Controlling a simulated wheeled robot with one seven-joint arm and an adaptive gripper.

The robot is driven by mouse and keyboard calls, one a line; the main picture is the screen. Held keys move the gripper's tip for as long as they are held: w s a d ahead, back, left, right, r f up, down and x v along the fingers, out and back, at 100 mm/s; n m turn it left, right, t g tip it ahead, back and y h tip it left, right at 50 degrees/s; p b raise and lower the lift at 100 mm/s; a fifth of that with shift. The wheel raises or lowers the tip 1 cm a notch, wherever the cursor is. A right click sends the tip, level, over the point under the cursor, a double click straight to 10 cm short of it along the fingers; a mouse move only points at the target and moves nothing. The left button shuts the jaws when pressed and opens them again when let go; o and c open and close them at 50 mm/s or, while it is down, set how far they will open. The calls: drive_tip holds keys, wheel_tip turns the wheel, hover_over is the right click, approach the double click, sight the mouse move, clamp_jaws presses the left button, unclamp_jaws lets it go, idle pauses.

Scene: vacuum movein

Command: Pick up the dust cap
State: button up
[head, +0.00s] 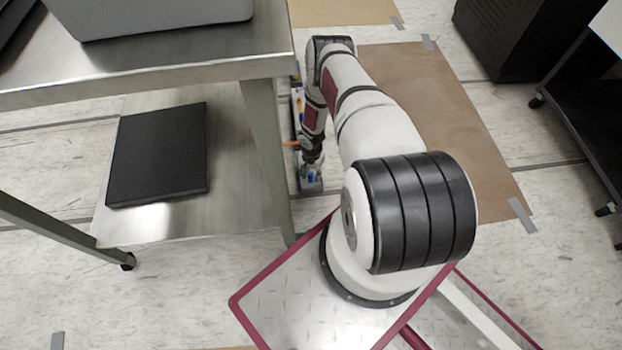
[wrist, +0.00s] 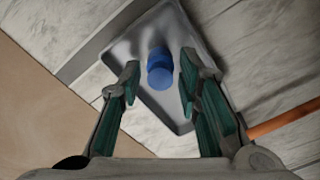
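The dust cap looks to be the blue round piece (wrist: 160,70) in the wrist view, lying in a grey tray (wrist: 183,38) on the floor. In the head view a small blue spot (head: 312,178) shows at the same place, partly hidden by my gripper. My gripper (wrist: 157,80) is open, with its two green-padded fingers on either side of the blue piece and a gap on each side. The fingers point down toward the tray. I cannot tell how far above the piece the fingertips are.
A metal cart (head: 262,120) with a black flat box (head: 158,153) on its lower shelf stands close on the left. An orange rod (wrist: 285,118) lies right of the tray. Brown floor covering (head: 450,120) lies to the right, with black equipment (head: 515,35) beyond it.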

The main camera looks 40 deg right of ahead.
drive_tip(key=shift+f, duration=0.45)
drive_tip(key=c, duration=0.5)
drive_tip(key=shift+o, duration=0.2)
drive_tip(key=shift+r, duration=0.1)
drive_tip(key=shift+r+p, duration=0.3)
drive_tip(key=shift+r, duration=0.2)
drive_tip(key=r, duration=0.1)
drive_tip(key=r+p, duration=0.1)
drive_tip(key=shift+s+d+r+p, duration=0.25)
drive_tip(key=shift+d+r+p, duration=0.05)
drive_tip(key=shift+r+p, duration=0.1)
drive_tip(key=s+d+r+p, duration=0.1)
drive_tip(key=s+d+p, duration=0.1)
drive_tip(key=s+d, duration=0.8)
drive_tip(key=shift+s+d, duration=0.15)
drive_tip(key=shift+d, duration=0.5)
